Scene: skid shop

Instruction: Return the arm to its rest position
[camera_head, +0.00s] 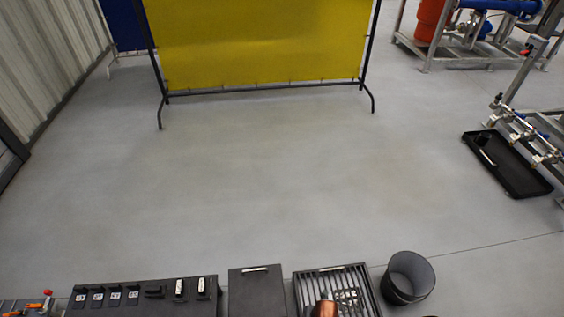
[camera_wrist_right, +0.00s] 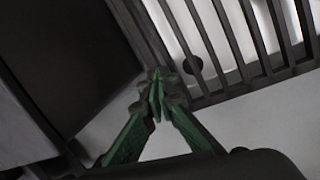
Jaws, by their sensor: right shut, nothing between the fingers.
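My right gripper (camera_wrist_right: 157,97) shows in the right wrist view with its green fingers shut and their tips together, nothing between them. Its fingertips appear over the near edge of a dark slatted rack (camera_wrist_right: 247,68); I cannot tell how far above. In the head view neither gripper can be made out, and my left gripper is out of sight.
At the bottom of the head view are a black panel with switches (camera_head: 145,286), a dark box (camera_head: 257,293), a slatted crate (camera_head: 300,293) and a black bucket (camera_head: 407,270). A yellow screen (camera_head: 255,40) stands behind. A black tray (camera_head: 515,178) lies right. The middle floor is clear.

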